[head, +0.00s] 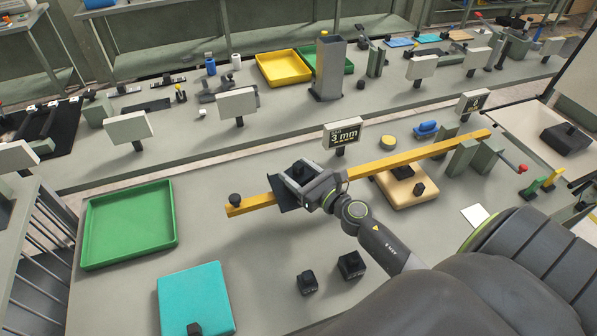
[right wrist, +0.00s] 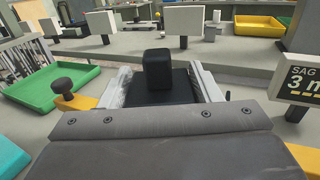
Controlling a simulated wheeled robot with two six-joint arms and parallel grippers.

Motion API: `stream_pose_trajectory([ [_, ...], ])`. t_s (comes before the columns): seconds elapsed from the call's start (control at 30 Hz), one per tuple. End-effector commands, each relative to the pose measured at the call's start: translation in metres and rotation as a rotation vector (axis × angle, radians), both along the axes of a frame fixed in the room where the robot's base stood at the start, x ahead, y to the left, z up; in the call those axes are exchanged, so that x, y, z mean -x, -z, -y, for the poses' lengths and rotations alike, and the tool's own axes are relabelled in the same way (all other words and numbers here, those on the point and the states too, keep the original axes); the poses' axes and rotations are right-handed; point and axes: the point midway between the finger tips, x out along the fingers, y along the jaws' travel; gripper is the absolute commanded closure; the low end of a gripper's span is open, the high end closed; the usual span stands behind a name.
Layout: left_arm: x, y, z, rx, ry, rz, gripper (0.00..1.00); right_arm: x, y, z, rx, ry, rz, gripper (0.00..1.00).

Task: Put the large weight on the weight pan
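The large weight (right wrist: 158,70), a black block with a raised knob, is between the fingers of my right gripper (head: 305,184). A dark flat plate (head: 283,194), which looks like the weight pan, shows at the yellow beam, just left of the gripper. The gripper covers part of the beam (head: 385,163) and plate. I cannot tell whether the weight touches the plate. My left gripper is not in view.
Two smaller black weights (head: 307,281) (head: 351,265) stand on the bench in front. A green tray (head: 130,222) and a teal pad (head: 195,296) are at left. A display (head: 343,134) behind the beam reads 3 mm. A wooden block (head: 398,190) stands right of the gripper.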

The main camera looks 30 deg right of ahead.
Motion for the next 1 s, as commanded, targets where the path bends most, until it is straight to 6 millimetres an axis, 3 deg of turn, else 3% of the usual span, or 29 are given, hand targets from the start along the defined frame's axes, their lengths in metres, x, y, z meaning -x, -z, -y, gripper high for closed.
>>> stream_pose_trajectory([
  [0.17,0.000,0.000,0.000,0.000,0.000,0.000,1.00,0.000,0.000,0.000,0.000,0.000,0.000,0.22],
  [0.53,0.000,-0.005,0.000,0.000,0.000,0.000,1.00,0.001,-0.005,0.000,0.000,0.000,0.000,0.22],
  [1.0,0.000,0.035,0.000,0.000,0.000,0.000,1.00,0.087,0.003,0.014,0.003,-0.002,-0.002,0.22],
])
